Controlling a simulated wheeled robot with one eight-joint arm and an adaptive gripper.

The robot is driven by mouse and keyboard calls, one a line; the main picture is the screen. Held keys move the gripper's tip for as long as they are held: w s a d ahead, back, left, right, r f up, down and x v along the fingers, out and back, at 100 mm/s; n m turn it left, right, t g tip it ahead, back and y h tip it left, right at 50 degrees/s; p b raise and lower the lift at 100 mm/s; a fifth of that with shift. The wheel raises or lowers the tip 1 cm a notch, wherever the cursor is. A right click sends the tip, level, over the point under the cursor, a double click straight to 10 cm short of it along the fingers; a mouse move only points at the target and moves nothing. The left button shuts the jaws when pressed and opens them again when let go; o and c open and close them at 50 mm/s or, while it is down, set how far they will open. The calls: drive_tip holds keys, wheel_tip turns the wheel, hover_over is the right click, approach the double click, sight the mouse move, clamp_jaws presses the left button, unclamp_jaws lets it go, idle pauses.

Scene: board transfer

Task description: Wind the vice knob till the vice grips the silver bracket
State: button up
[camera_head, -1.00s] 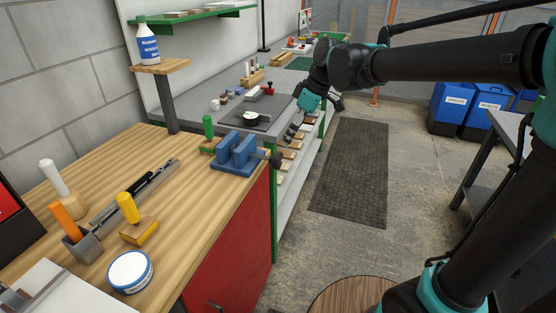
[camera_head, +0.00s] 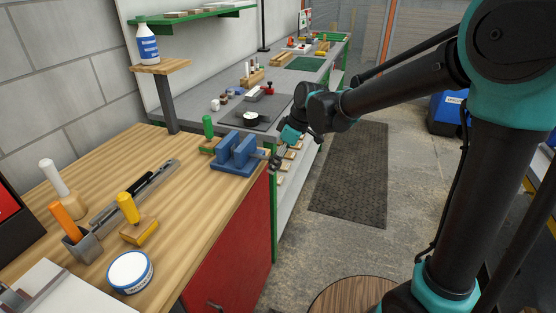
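The blue vice (camera_head: 235,157) stands at the far right corner of the wooden bench, its two jaws upright. Its dark knob (camera_head: 275,162) sticks out on the right, past the bench edge. My gripper (camera_head: 279,153) hangs right at the knob, pointing down and left. Its fingers are small and dark against the knob, so I cannot tell whether they touch it, or whether they are open or shut. I cannot make out the silver bracket; the jaws hide most of the gap between them.
A green-handled tool (camera_head: 208,127) stands left of the vice. A grey bench (camera_head: 205,108) lies behind.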

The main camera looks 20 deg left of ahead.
drive_tip(key=shift+c, duration=0.4)
drive_tip(key=c, duration=1.1)
drive_tip(key=shift+g, duration=0.9)
drive_tip(key=o, duration=1.2)
drive_tip(key=v, duration=1.2)
drive_tip(key=shift+w, duration=0.1)
